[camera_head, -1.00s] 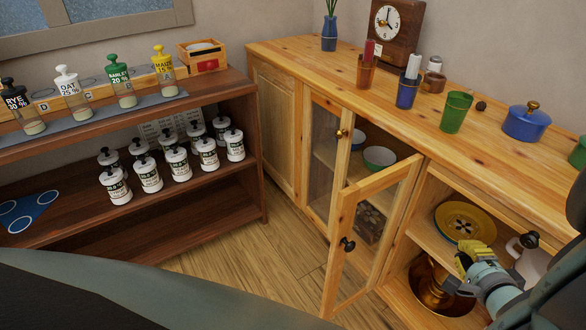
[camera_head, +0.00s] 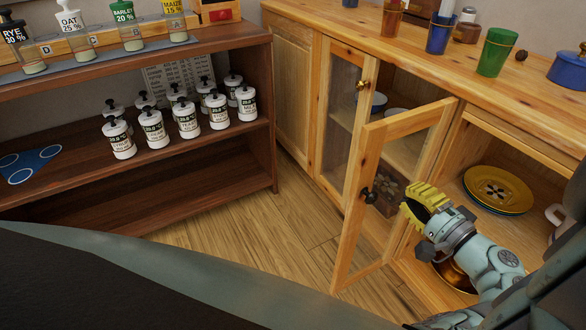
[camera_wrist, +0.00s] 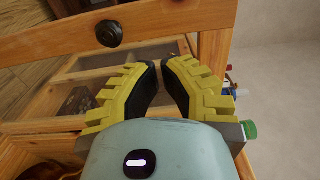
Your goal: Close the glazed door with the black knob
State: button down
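The glazed door (camera_head: 362,165) has a light wooden frame and stands swung out from the pine cabinet, its pane see-through. Its black knob (camera_head: 369,196) is on the frame's free-edge side; the knob also shows at the upper left of the wrist view (camera_wrist: 109,33). My gripper (camera_head: 410,206) has yellow fingers and is at the door's right side, close to the pane in the picture. In the wrist view my gripper (camera_wrist: 160,66) has its fingertips almost together, with nothing visible between them. I cannot tell whether it touches the door.
Another glazed door with a brass knob (camera_head: 365,85) is shut at the left. The right compartment is open, with a yellow plate (camera_head: 497,188) inside. A green cup (camera_head: 496,52) stands on the cabinet top. A dark wooden shelf (camera_head: 235,150) with jars is left; floor (camera_head: 270,240) between is clear.

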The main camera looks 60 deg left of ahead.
aim_at(377, 167)
jog(key=a, duration=0.8)
jog(key=shift+w+a, duration=0.3)
jog(key=shift+a, duration=0.05)
